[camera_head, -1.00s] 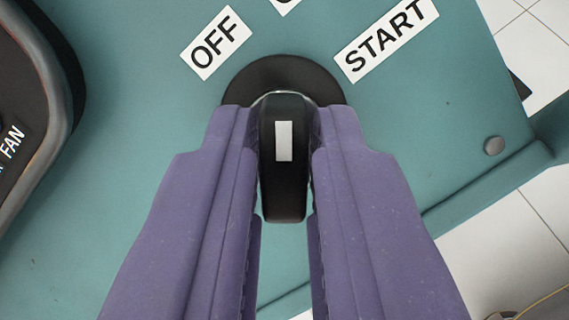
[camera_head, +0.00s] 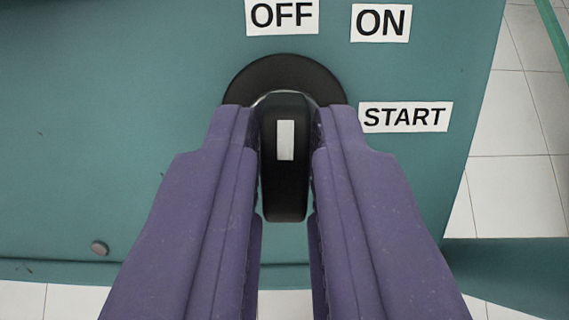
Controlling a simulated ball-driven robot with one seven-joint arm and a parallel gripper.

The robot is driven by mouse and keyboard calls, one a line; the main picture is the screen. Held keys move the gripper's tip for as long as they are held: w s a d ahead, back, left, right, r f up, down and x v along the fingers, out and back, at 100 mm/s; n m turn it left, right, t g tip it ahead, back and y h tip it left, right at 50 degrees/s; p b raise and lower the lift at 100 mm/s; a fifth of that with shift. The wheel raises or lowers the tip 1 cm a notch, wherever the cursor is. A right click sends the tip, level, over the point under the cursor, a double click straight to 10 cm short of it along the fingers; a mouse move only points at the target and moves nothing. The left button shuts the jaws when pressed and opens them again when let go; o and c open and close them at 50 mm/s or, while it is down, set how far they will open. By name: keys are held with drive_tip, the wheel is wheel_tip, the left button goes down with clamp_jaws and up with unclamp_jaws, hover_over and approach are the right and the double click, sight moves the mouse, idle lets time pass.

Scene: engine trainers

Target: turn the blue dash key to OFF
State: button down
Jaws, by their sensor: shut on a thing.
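The dash key (camera_head: 285,185) is black with a white mark (camera_head: 285,140) on its near face. It sits in front of a round black collar (camera_head: 285,72) on the blue-green dash panel (camera_head: 120,90). My gripper (camera_head: 284,130) is shut on the key, with one purple finger on each side. The key and its mark stand upright in the picture, in line with the OFF label (camera_head: 282,17) straight above the collar. The ON label (camera_head: 381,22) is at the upper right and the START label (camera_head: 405,117) is to the right. My fingers hide the key's sides.
A round screw head (camera_head: 99,248) sits near the panel's lower left edge. White floor tiles (camera_head: 520,120) show beyond the panel's right edge. The panel face left of the collar is clear.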

drive_tip(key=shift+n, duration=0.3)
drive_tip(key=c, duration=1.2)
unclamp_jaws()
drive_tip(key=shift+o, duration=0.2)
drive_tip(key=p+v, duration=0.2)
drive_tip(key=v, duration=0.5)
drive_tip(key=shift+s+r, duration=0.2)
drive_tip(key=shift+s, duration=0.1)
